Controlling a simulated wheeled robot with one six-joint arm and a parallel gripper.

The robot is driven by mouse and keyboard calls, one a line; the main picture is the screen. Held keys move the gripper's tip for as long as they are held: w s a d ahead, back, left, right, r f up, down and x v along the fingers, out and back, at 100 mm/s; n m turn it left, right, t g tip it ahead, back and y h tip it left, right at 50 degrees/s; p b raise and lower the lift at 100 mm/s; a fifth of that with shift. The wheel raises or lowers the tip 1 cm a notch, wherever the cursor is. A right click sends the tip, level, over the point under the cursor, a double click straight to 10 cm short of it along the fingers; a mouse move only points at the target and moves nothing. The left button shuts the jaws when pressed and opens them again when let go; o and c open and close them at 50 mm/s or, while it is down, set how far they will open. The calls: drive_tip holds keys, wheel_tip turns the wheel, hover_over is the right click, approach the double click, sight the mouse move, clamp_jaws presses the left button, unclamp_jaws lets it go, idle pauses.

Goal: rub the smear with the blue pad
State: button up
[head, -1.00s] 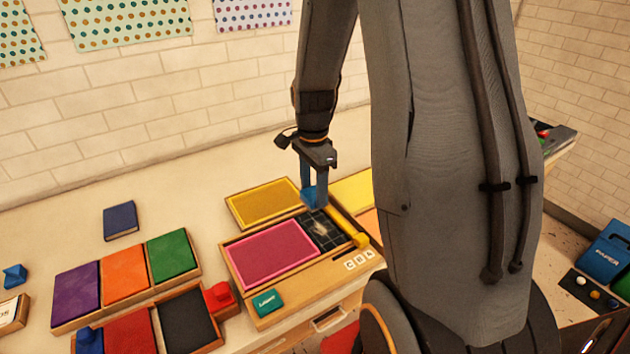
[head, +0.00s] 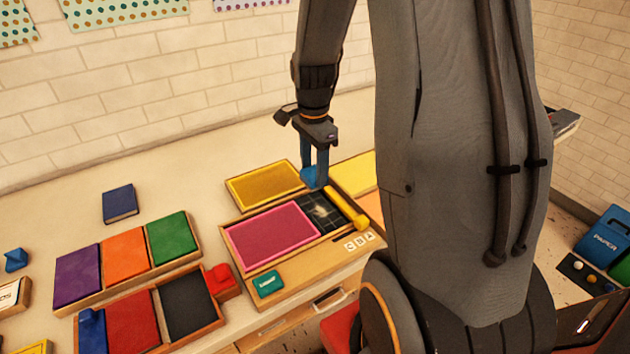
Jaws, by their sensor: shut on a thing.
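My gripper (head: 315,168) points down over the back edge of the black gridded panel, shut on the blue pad (head: 313,178). The pad hangs between the fingers, at or just above the panel's far end; I cannot tell whether it touches. The smear (head: 321,211) is a pale streak on the black gridded panel (head: 332,224), in front of the pad and a little to its right. The smear is in plain view.
A yellow roller (head: 347,208) lies along the panel's right side. A pink panel (head: 270,236) is at its left, a yellow panel (head: 264,186) behind. Letter tiles (head: 358,242) lie in front. Colour trays (head: 127,260) and a dark blue book (head: 120,203) stand further left.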

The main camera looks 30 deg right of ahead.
drive_tip(key=shift+f+b, duration=0.3)
drive_tip(key=shift+f, duration=0.05)
